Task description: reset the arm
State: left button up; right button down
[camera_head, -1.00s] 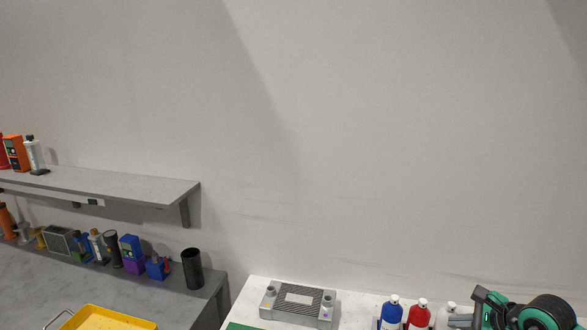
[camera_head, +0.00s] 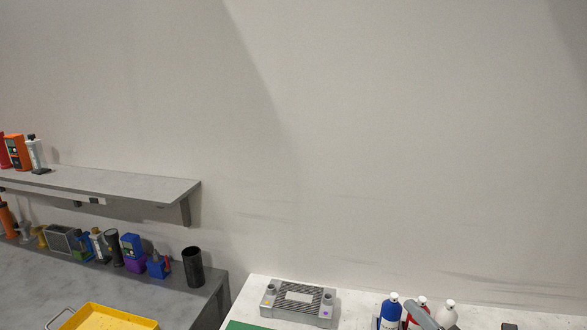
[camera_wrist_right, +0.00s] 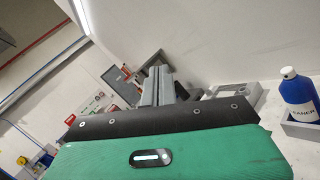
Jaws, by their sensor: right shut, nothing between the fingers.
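My left gripper is in neither view.
A grey finned block (camera_head: 298,304) sits on the white table (camera_head: 256,289). A blue bottle (camera_head: 390,313) and a white bottle (camera_head: 447,314) flank the red one. At left are a yellow tray (camera_head: 108,316), a black cup (camera_head: 193,267) and a shelf (camera_head: 130,187).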

jog(key=s+d+f+m+g+h, duration=0.1)
jog(key=s+d+f+m+h, duration=0.25)
jog(key=m, duration=0.55)
jog(key=s+d+f+m+g+h, duration=0.1)
jog(key=d+f+m+h, duration=0.1)
jog(key=f+m+h, duration=0.45)
jog(key=s+d+f+m+h, duration=0.25)
jog(key=m+h, duration=0.35)
jog(key=m, duration=0.5)
jog(key=s+a+f+m+g+y, duration=0.2)
jog(key=s+a+f+m+g, duration=0.25)
jog(key=s+f+g, duration=0.35)
jog(key=s+a+f+m+g+y, duration=0.2)
jog(key=s+a+f+m+g, duration=0.25)
jog(key=s, duration=0.65)
notch_tip(320, 180, down, 30)
jog(key=n, duration=0.2)
jog(key=s+d+f+g, duration=0.1)
jog(key=s+f, duration=0.9)
jog(key=s+d+f+g, duration=0.1)
jog(key=s+d+f, duration=0.1)
jog(key=s+f, duration=0.7)
notch_tip(320, 180, down, 2)
jog(key=shift+s+d+f, duration=0.25)
jog(key=shift+s+d, duration=0.05)
jog(key=shift+s, duration=0.05)
